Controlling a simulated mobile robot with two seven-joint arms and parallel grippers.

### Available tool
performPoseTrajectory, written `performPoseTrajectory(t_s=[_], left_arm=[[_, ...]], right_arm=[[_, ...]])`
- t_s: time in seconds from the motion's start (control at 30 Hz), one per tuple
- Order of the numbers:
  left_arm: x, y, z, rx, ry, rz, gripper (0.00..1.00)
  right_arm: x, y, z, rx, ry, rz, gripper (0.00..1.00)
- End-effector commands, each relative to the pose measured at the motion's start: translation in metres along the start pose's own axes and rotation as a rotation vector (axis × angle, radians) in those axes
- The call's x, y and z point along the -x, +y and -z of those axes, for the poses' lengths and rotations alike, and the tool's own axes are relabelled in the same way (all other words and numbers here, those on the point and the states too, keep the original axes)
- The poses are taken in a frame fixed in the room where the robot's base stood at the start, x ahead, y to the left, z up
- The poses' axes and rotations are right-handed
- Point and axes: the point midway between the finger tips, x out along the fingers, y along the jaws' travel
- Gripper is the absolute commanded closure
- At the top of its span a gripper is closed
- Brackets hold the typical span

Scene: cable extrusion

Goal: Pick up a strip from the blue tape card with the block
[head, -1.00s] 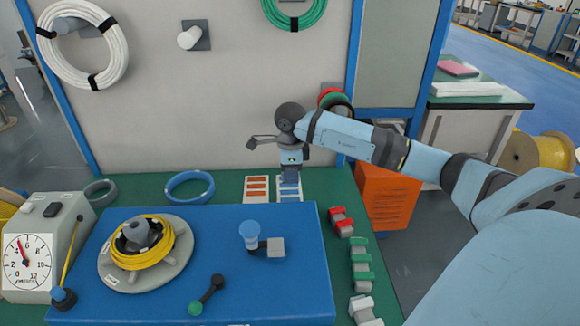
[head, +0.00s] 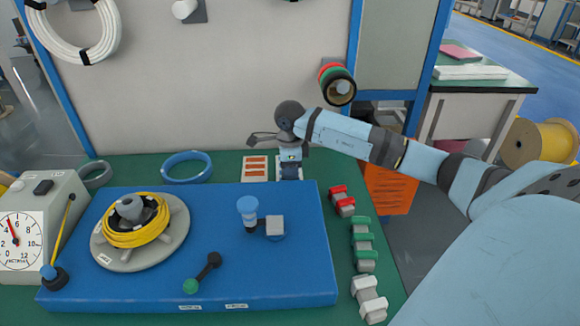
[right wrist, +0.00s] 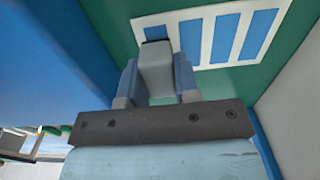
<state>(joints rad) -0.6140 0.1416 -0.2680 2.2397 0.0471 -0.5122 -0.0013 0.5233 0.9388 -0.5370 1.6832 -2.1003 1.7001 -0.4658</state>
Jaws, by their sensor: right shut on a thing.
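The blue tape card (right wrist: 222,32), white with several blue strips, lies on the green bench top in the right wrist view. In the head view the right gripper (head: 290,174) covers most of it. In the right wrist view my right gripper (right wrist: 157,92) is shut on a grey block (right wrist: 156,68), held between its fingers. The block's end is close to the near edge of the card. I cannot tell whether it touches a strip. My left gripper is out of view.
An orange strip card (head: 255,169) lies just left of the gripper. A blue mat (head: 215,275) carries a yellow cable reel (head: 140,222). Red, green and white clips (head: 362,245) line the right side. A wall panel (head: 220,90) rises behind the cards.

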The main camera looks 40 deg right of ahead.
Motion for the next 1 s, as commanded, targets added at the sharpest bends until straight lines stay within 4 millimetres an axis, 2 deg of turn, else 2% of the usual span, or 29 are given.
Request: performPoseTrajectory(t_s=[1.0], left_arm=[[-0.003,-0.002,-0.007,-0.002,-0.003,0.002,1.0]], right_arm=[[-0.011,0.0,0.0,0.0,0.0,0.0,0.92]])
